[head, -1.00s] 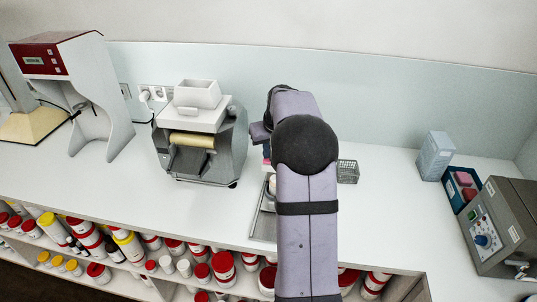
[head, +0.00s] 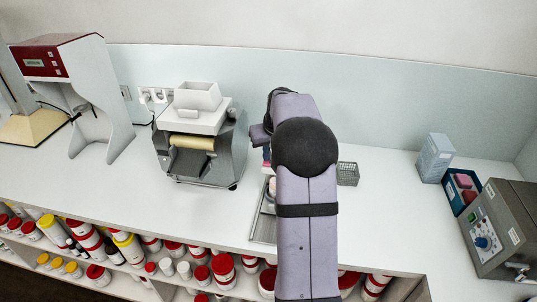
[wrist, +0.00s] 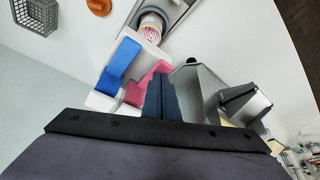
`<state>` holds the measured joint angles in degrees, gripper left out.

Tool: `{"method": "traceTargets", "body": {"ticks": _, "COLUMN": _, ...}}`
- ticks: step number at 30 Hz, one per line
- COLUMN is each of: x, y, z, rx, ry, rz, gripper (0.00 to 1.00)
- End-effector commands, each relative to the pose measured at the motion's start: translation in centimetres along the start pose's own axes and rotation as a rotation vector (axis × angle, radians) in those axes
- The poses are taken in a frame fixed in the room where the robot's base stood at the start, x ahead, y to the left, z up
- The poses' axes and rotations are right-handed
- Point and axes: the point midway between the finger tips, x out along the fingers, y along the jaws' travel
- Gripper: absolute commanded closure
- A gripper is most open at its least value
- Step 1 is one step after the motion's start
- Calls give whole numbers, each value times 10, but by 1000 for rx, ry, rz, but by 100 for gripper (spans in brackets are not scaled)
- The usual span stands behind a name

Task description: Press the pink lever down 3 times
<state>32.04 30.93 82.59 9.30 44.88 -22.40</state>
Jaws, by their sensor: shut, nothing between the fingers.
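The pink lever (wrist: 148,84) shows in the wrist view, on a white dispenser (wrist: 103,100) beside a blue lever (wrist: 122,64). My gripper (wrist: 161,82) is shut and empty, its dark fingers right beside the pink lever and overlapping its edge in the picture. I cannot tell whether they touch it. A cup (wrist: 152,24) with pink and white contents stands by the dispenser on a metal tray (wrist: 177,12). In the head view my arm hides most of the dispenser and my fingertips; the tray's edge (head: 262,232) shows left of the arm.
The grey mill (head: 236,150) with a white hopper stands close to the left of my arm. A wire basket (head: 348,174) stands to the right. A blue bin (head: 459,190) and a grey control box (head: 505,228) are farther right. The counter between is clear.

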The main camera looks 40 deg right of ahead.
Motion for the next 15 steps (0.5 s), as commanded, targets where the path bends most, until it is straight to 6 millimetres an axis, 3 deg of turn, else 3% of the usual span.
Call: {"method": "traceTargets", "body": {"ticks": 15, "x": -38, "y": 0, "z": -16, "rx": 0, "ry": 1, "rz": 0, "gripper": 100}}
